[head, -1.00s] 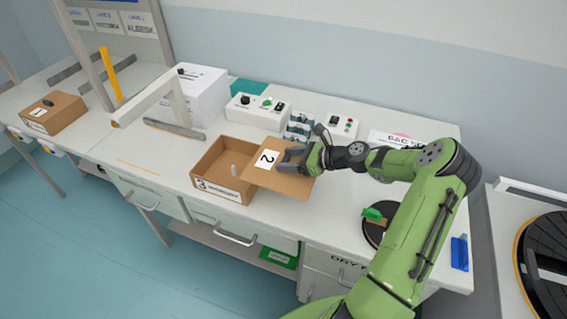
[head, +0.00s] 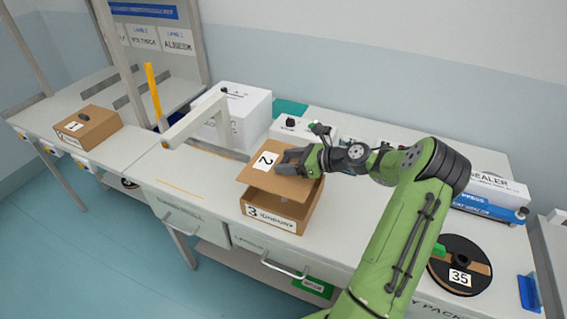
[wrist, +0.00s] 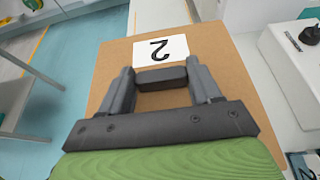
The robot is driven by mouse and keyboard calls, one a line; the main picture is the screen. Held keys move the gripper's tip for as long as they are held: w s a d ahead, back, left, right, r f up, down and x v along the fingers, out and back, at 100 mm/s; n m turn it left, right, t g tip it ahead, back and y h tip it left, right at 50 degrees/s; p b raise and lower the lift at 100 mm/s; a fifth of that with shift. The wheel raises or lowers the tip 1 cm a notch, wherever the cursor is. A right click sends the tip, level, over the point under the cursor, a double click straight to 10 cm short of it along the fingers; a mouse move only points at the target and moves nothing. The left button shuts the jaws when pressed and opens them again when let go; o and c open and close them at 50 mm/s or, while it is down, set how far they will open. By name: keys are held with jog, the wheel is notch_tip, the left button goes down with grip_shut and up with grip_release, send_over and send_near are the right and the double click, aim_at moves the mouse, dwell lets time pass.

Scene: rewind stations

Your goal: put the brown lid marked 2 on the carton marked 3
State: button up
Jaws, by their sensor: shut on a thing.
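The brown lid (head: 275,186) is a flat square board with a white label marked 2. My gripper (head: 284,158) is shut on the dark handle on top of the lid. In the wrist view the lid (wrist: 215,75) fills the middle, with its handle between the fingertips (wrist: 161,77). The brown carton marked 3 (head: 290,222) stands open on the bench below the lid. The lid hangs above it, shifted toward the back left, with a gap showing along the front. The lid hides most of the carton's inside.
A carton marked 1 (head: 100,127) with a knob on top stands far left. A white box (head: 247,105) and a pale angled frame (head: 195,122) are behind left of the lid. A black reel marked 35 (head: 447,265) lies at right. Bench between carton and reel is clear.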

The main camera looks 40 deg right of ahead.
jog(key=shift+s+d, duration=0.1)
jog(key=shift+s, duration=0.05)
jog(key=shift+r+p, duration=0.2)
jog(key=shift+p, duration=0.55)
notch_tip(320, 180, down, 6)
jog(key=b, duration=0.2)
jog(key=shift+p, duration=1.1)
dwell(0.8)
jog(key=shift+f+b, duration=0.55)
jog(key=shift+f, duration=0.7)
jog(key=o, duration=1.1)
